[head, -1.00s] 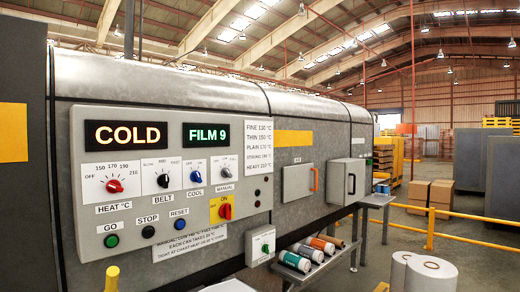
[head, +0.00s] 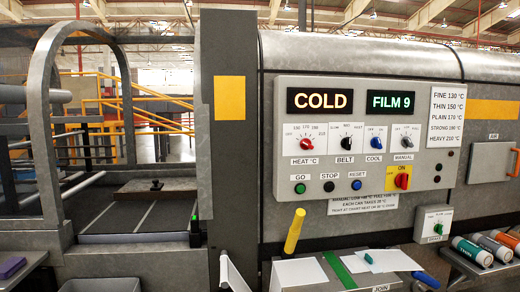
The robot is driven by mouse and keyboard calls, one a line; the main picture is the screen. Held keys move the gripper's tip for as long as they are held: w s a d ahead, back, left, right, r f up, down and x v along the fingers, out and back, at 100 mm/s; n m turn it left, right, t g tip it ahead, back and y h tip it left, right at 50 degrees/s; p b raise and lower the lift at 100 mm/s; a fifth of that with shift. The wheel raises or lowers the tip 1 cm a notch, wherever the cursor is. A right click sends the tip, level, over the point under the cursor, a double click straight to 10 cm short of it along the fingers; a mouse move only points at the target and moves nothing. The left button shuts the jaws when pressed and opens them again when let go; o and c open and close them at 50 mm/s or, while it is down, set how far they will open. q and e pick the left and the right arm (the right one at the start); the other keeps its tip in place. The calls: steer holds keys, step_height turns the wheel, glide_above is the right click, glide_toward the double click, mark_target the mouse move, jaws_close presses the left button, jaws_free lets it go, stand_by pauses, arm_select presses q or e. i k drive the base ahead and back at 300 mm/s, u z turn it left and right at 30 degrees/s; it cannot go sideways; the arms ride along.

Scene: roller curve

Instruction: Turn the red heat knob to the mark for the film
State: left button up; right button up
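The red heat knob (head: 306,144) is at the left of the knob row on the grey control panel (head: 283,170), above the label HEAT °C. Its dial runs from OFF up to 210; the exact pointer position is too small to read. An amber display (head: 320,101) above it reads COLD. A green display (head: 391,101) reads FILM 9. A white chart (head: 446,117) lists FINE 130, THIN 150, PLAIN 170, STRONG 190 and HEAVY 210 °C. Neither gripper is in view.
Belt, cool and manual knobs sit right of the heat knob; green, black and blue buttons lie below, beside a red switch (head: 402,181) on yellow. A yellow handle (head: 294,231) stands before the panel. A shelf (head: 385,284) holds white sheets. Coloured rolls (head: 472,251) lie at right.

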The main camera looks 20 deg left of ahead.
mark_target(304, 144)
steer(key=u, duration=1.3)
steer(key=i, duration=1.45)
steer(key=z, duration=0.4)
